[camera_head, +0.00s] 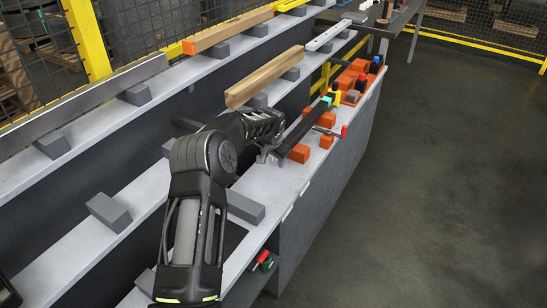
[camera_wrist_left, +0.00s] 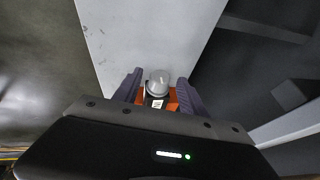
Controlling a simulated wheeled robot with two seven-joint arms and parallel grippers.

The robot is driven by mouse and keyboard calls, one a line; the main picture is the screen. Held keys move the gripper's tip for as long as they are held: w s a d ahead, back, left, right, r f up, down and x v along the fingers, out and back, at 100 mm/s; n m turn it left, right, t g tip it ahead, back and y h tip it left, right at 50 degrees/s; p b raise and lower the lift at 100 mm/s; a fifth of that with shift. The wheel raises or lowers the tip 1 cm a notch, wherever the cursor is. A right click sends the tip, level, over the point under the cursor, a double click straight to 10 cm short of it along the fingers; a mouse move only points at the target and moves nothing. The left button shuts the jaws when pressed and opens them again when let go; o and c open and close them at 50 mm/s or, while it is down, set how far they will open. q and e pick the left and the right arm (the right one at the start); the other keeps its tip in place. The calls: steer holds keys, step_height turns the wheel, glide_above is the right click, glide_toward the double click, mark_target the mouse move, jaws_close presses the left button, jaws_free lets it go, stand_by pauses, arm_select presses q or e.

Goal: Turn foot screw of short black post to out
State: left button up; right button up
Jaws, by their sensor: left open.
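The short black post (camera_head: 304,125) lies on orange blocks on the grey bench, sloping away from my left gripper. In the wrist view its foot screw (camera_wrist_left: 158,77) is a round grey knob with a small light mark, and a white label (camera_wrist_left: 157,104) shows just below it. My left gripper (camera_head: 268,153) is at the near end of the post and hides that end in the head view. In the wrist view the open fingers (camera_wrist_left: 158,84) stand either side of the foot screw, with a gap showing on both sides. My right gripper is out of view.
Orange blocks (camera_head: 299,153) and a red-tipped tool (camera_head: 343,131) are close beside the post. Wooden beams (camera_head: 265,76) rest on grey blocks on the shelf to the left. The floor at right is clear.

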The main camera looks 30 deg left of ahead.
arm_select(q)
jaws_close()
stand_by(0.5)
